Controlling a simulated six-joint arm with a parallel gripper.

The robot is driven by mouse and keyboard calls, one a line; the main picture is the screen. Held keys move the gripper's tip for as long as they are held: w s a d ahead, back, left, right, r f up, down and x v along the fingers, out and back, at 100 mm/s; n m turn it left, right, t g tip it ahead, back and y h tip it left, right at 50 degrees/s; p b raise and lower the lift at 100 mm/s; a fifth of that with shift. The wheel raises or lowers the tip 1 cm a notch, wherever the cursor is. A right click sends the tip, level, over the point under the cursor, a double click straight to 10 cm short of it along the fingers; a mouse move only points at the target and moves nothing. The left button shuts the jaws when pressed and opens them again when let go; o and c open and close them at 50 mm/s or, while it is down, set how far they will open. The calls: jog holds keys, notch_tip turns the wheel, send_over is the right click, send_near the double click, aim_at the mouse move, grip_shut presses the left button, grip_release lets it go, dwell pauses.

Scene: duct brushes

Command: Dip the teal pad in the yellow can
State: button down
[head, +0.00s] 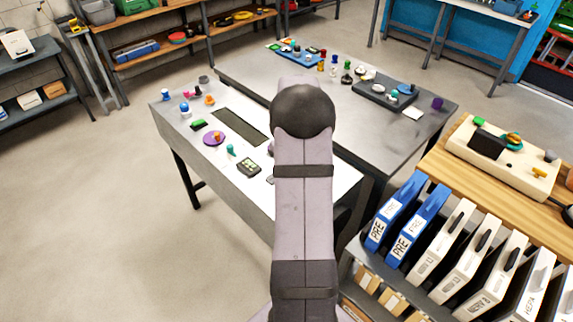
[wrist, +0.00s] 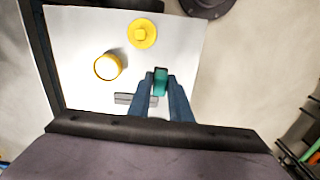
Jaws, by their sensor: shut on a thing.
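In the wrist view, the two dark blue fingers of my gripper (wrist: 160,88) are shut on the teal pad (wrist: 160,76), which shows between their tips. The yellow can (wrist: 97,75) stands to the left of the pad on a white surface, seen from above as a yellow rim around a pale inside. The pad is apart from the can in the picture; its height above the surface is hard to tell. In the head view, my arm hides the gripper, and I cannot pick out the pad or the can there.
A yellow disc with a raised knob (wrist: 143,33) lies near the can on the white surface (wrist: 75,40). A grey flat piece (wrist: 123,98) lies beside my left finger. In the head view, small objects stand on the tables, and blue and white cases (head: 405,225) fill a rack at right.

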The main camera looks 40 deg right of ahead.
jog(key=shift+m, duration=0.6)
jog(key=d+f+p, duration=0.1)
jog(key=d, duration=0.1)
jog(key=s+d+f+p, duration=0.2)
jog(key=d+p, duration=0.1)
jog(key=shift+d+f, duration=0.35)
jog(key=shift+f, duration=0.05)
jog(key=d, duration=0.1)
jog(key=w+d, duration=0.1)
jog(key=d, duration=0.1)
jog(key=w+d, duration=0.1)
jog(key=shift+d, duration=0.15)
jog(key=shift+n, duration=0.9)
jog(key=r, duration=0.1)
jog(key=w+d+r, duration=0.2)
jog(key=r, duration=0.1)
jog(key=shift+r, duration=0.1)
jog(key=shift+f+b, duration=1.95)
jog(key=shift+f, duration=1.1)
